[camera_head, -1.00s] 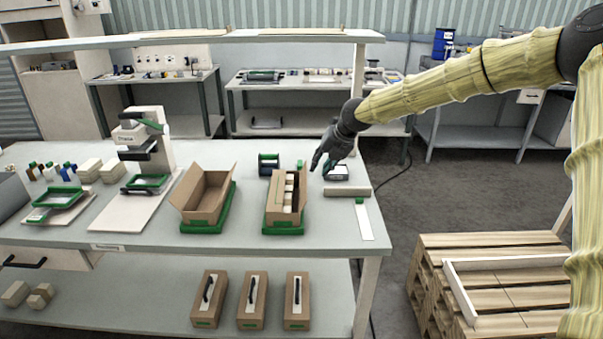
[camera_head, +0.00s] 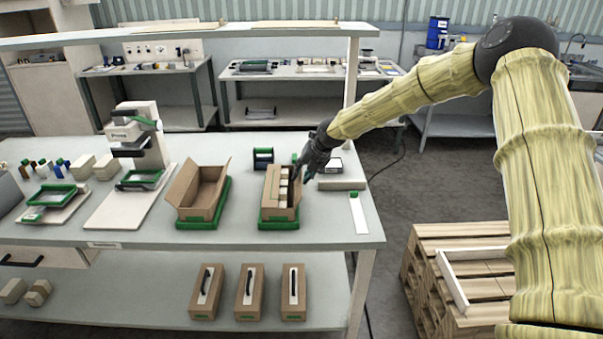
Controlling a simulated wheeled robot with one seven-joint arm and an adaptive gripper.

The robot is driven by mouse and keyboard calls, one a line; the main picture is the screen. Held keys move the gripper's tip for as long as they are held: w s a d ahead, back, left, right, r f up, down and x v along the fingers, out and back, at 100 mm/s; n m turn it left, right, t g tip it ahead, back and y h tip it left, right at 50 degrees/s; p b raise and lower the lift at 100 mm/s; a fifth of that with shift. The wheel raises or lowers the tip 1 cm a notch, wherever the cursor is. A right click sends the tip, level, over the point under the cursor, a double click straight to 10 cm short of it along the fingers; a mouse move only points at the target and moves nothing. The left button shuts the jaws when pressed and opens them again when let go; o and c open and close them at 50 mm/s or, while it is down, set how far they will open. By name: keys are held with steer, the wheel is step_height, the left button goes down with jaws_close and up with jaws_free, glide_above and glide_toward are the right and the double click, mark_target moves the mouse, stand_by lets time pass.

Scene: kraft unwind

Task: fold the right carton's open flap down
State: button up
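The right carton (camera_head: 279,214) is a brown box in a green tray (camera_head: 278,225) near the bench's right end. Its top is open and several pale blocks (camera_head: 283,190) show in a row inside. A brown panel (camera_head: 269,183) stands along its left side; I cannot tell surely whether this is the open flap. My dark gripper (camera_head: 297,174) is at the carton's back right upper edge, reaching in from the right. Its fingertips overlap the carton's edge in view; contact is unclear. The fingers are too small and dark to tell open from shut.
The left carton (camera_head: 199,211) stands open and empty-looking in another green tray, its left flap leaning outward. A dark-green holder (camera_head: 263,158) stands behind. A white strip (camera_head: 358,214) and a flat device (camera_head: 331,166) lie to the right. A shelf (camera_head: 180,38) runs above the bench.

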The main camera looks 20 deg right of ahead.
steer(key=shift+w+a+f, duration=0.1)
steer(key=shift+w+f, duration=0.05)
steer(key=shift+f, duration=0.25)
steer(key=shift+c, duration=0.4)
jaws_close()
